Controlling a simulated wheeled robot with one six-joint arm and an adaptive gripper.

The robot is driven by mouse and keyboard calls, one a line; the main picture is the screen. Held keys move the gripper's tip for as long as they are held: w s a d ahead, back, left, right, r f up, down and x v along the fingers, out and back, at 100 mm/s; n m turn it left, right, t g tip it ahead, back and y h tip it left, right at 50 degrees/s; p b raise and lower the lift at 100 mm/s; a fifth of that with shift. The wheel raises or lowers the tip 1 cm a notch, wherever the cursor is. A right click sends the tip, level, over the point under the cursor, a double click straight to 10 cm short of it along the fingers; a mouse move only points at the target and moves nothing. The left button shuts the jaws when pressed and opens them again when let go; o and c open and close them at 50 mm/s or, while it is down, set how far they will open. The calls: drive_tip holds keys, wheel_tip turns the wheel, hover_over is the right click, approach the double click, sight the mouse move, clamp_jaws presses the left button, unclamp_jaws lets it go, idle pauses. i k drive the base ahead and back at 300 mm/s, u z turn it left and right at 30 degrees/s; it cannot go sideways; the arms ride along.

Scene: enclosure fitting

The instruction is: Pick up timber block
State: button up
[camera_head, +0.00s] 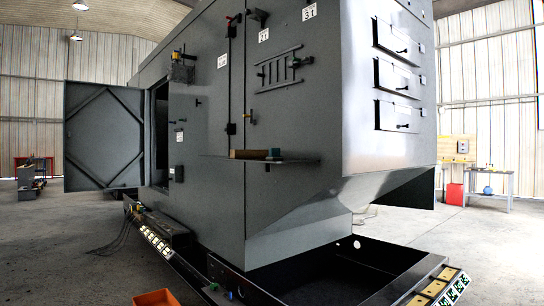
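The timber block (247,154) is a long, low brown piece. It lies on a narrow dark shelf (303,160) that sticks out from the side wall of the large grey enclosure. A small teal item (274,153) sits at its right end on the same shelf; I cannot tell whether they touch. The block's front side is in view and its back is hidden. My gripper is not in view.
The enclosure (300,110) stands on a dark base frame (390,262). Its door (103,136) is open at the left. An orange bin (156,298) is at the bottom edge. A workbench (488,174) and red bucket (455,194) stand right. Open floor (60,250) lies left.

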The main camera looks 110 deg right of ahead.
sight(233, 154)
drive_tip(key=z, duration=2.65)
drive_tip(key=i, duration=3.35)
drive_tip(key=z, duration=1.95)
